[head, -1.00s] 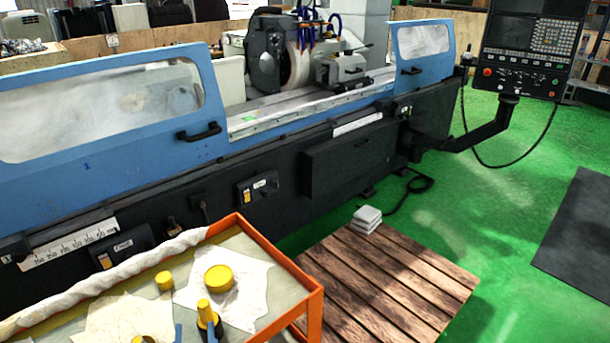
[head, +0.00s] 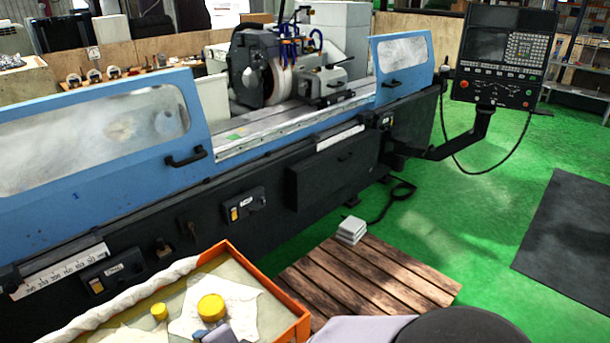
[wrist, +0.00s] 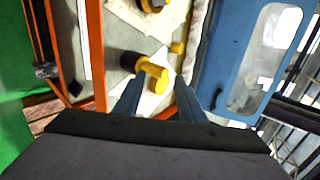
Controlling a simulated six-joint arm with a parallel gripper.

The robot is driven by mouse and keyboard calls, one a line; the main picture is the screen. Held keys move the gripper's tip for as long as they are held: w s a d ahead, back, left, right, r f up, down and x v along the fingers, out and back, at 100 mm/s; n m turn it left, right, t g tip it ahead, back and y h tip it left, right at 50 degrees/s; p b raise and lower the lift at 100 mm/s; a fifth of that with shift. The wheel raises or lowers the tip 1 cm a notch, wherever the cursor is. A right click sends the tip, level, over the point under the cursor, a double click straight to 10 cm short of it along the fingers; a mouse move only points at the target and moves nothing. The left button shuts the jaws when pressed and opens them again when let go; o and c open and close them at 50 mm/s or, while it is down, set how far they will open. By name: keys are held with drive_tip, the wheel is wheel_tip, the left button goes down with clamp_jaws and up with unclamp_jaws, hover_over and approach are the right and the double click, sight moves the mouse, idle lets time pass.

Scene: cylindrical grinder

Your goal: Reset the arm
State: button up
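My gripper (wrist: 157,84) shows in the wrist view with its two blue-grey fingers apart. Between and beyond the fingertips is a yellow knob-like piece (wrist: 152,77) with a black part. No contact with the fingers is visible. The fingers are over the orange-edged tray cart (wrist: 97,60). In the head view my arm comes in at the bottom, grey and black, and covers part of the cart (head: 270,275). The gripper itself is hardly visible there.
A yellow disc (head: 211,307) and a small yellow cylinder (head: 159,312) are on the cart. Behind it stands the blue and black grinder (head: 60,215). A control panel (head: 503,55) hangs at the right.

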drive_tip(key=w+d+f+n+g+h+b, duration=0.1)
drive_tip(key=d+f+n+h+b, duration=0.15)
drive_tip(key=d+f, duration=0.45)
drive_tip(key=w+d+f+n+g+h+b, duration=0.15)
drive_tip(key=d+b, duration=0.25)
drive_tip(key=d, duration=0.6)
drive_tip(key=s+d+f+n+g+h+b, duration=0.1)
drive_tip(key=s+d+f+n+g+b, duration=0.1)
drive_tip(key=d, duration=0.6)
drive_tip(key=s+d+f+n+g+h+b, duration=0.2)
drive_tip(key=s+d+f+n, duration=0.1)
drive_tip(key=s+d, duration=0.4)
drive_tip(key=shift+s+d+f, duration=0.2)
drive_tip(key=shift+d+f, duration=0.3)
drive_tip(key=shift+d, duration=0.4)
